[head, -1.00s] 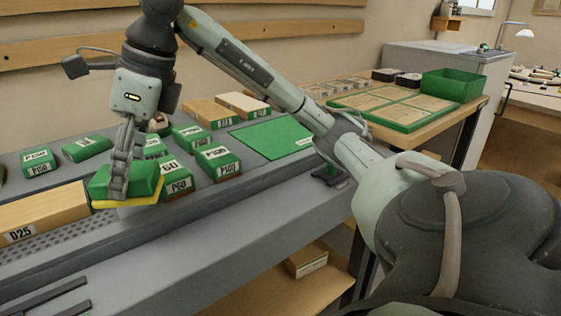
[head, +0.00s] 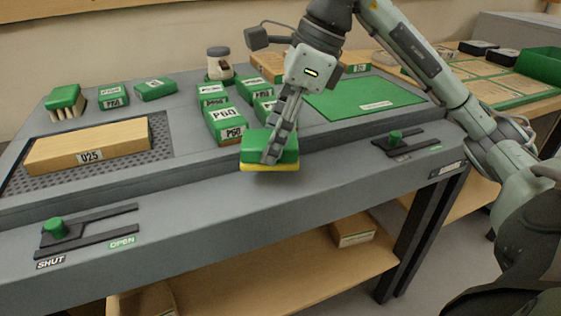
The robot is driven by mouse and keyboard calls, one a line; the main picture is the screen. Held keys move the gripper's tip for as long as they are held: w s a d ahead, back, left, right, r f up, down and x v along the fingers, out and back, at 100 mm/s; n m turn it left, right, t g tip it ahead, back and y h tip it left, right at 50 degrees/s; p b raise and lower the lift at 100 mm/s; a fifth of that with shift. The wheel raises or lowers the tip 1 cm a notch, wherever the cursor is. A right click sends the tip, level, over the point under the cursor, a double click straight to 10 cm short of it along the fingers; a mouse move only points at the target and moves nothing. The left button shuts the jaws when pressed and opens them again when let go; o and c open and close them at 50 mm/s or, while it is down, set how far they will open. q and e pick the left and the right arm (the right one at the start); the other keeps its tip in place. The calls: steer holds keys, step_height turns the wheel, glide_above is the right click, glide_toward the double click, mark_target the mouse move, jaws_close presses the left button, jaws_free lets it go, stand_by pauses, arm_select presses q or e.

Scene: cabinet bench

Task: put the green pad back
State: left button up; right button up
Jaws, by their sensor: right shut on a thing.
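The green pad (head: 253,146) is a green block with a yellow underside. My right gripper (head: 271,155) is shut on it, with the fingers down over its right part. The pad is near the front of the grey bench top, just right of the green block labelled P60 (head: 226,121) and partly in front of the blocks behind. I cannot tell whether it touches the bench. A flat green mat (head: 365,98) lies behind and to the right, with a small white label. My left gripper is not in view.
A wooden board labelled D25 (head: 90,148) lies on a perforated grey panel (head: 160,134) at left. Several green labelled blocks and a green-backed brush (head: 64,100) stand behind. Green-knobbed sliders (head: 55,228) (head: 395,138) sit along the front. Bench top between board and pad is clear.

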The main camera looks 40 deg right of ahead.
mark_target(280, 159)
steer(key=shift+s+d+f, duration=0.15)
steer(key=shift+d+f, duration=0.25)
steer(key=shift+d, duration=0.1)
step_height(280, 159, down, 3)
steer(key=shift+f+b, duration=0.1)
steer(key=shift+b, duration=0.2)
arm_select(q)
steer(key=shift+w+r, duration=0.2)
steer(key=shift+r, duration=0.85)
arm_select(e)
steer(key=shift+f, duration=0.3)
steer(key=shift+f, duration=0.15)
steer(key=o, duration=0.7)
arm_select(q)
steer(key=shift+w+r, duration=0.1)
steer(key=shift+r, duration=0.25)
arm_select(e)
steer(key=shift+o, duration=0.6)
